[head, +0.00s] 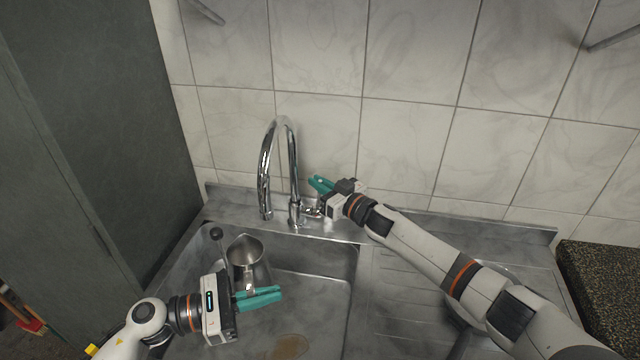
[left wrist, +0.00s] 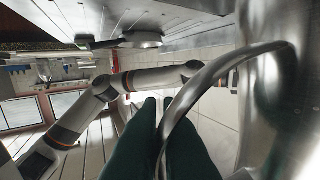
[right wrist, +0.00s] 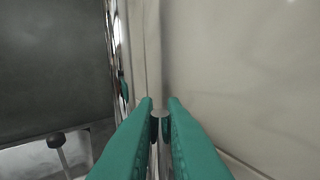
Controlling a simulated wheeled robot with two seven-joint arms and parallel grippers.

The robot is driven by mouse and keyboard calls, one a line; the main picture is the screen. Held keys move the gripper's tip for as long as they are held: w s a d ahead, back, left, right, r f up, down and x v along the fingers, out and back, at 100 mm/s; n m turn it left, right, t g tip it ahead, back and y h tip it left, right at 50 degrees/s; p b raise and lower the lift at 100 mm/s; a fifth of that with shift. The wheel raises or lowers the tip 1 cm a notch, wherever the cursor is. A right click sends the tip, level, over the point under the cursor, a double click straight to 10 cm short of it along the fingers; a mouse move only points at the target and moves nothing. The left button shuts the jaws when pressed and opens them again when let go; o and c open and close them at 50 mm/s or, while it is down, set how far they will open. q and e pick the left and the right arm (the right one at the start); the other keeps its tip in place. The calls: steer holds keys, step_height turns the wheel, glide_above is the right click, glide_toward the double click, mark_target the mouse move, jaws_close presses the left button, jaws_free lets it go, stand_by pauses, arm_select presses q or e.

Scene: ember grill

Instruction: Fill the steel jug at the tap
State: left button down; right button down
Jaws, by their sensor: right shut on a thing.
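The steel jug (head: 246,252) is inside the sink basin, mouth up, near the spout end of the chrome tap (head: 266,170). No water stream is visible, and the jug's inside is not clear. My left gripper (head: 262,297) is at the jug's front. In the left wrist view the curved handle (left wrist: 205,80) passes between its fingers, which are closed on it. My right gripper (head: 316,190) is at the tap's base, shut on the tap's small lever (head: 314,212). The lever tip (right wrist: 160,113) shows between its fingers in the right wrist view.
The steel sink basin (head: 325,283) has a brown patch on its floor. A dark round-headed stick (head: 216,234) stands at its left edge. A ribbed drainboard (head: 400,300) lies right, under my right arm. A tiled wall (head: 420,60) stands behind, a dark cabinet (head: 110,110) left.

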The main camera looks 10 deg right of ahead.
steer(key=shift+s+a+f+n+t+y, duration=0.3)
steer(key=shift+s+n+y, duration=0.35)
steer(key=shift+n, duration=0.4)
steer(key=shift+s+a+f+n+t+y, duration=0.15)
steer(key=shift+s+a+n+t+y, duration=0.2)
steer(key=shift+s+n, duration=0.6)
steer(key=shift+s+a+f+n+t+y, duration=0.3)
steer(key=shift+s+n+y, duration=0.35)
steer(key=shift+n, duration=0.45)
steer(key=shift+s, duration=0.1)
steer(key=c, duration=1.5)
jaws_free()
steer(key=shift+c, duration=0.2)
steer(key=shift+r, duration=0.1)
step_height(320, 180, up, 10)
